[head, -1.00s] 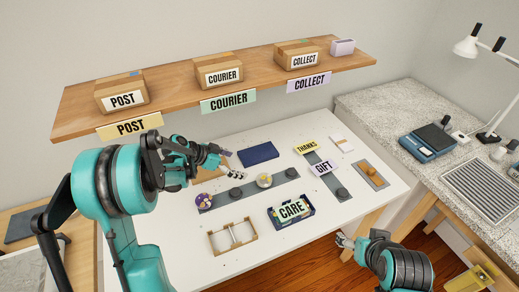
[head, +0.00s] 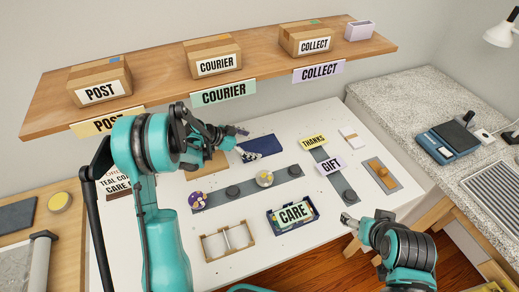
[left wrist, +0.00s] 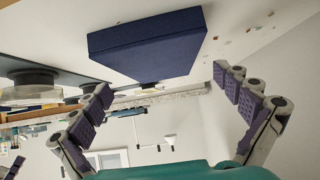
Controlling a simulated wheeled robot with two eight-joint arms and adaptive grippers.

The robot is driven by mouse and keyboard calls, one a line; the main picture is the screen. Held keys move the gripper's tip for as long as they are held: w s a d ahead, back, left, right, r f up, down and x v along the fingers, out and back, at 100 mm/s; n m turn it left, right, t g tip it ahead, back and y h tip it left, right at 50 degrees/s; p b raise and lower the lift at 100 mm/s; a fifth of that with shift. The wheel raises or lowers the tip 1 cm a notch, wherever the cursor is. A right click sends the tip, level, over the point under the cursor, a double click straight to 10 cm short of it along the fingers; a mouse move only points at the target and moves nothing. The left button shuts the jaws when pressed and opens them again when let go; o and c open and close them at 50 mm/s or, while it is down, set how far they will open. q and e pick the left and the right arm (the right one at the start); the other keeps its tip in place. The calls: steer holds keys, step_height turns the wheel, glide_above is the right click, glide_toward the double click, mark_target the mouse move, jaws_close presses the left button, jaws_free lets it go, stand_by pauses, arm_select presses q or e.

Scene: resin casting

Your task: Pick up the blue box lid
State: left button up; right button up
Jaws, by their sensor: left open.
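The blue box lid (head: 265,148) is a flat dark navy block lying on the white table below the shelf. It also shows in the left wrist view (left wrist: 150,45), just beyond my fingertips. My left gripper (head: 243,147) is at the lid's left end, open and empty. In the left wrist view its two purple-padded fingers (left wrist: 163,84) are spread wide, with the lid apart from them. My right gripper (head: 349,222) is at the table's right front edge, away from the lid; its fingers are too small to read.
The open dark blue box labelled CARE (head: 275,229) stands in front. A grey strip (head: 214,198) with dark round pieces lies between it and the lid. A wooden divided tray (head: 228,256) is front left. The wooden shelf (head: 160,86) with cartons overhangs the back.

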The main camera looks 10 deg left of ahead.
mark_target(259, 148)
arm_select(q)
steer(key=shift+x, duration=1.2)
arm_select(e)
steer(key=shift+f, duration=0.45)
arm_select(q)
steer(key=c, duration=1.1)
steer(key=shift+o, duration=0.2)
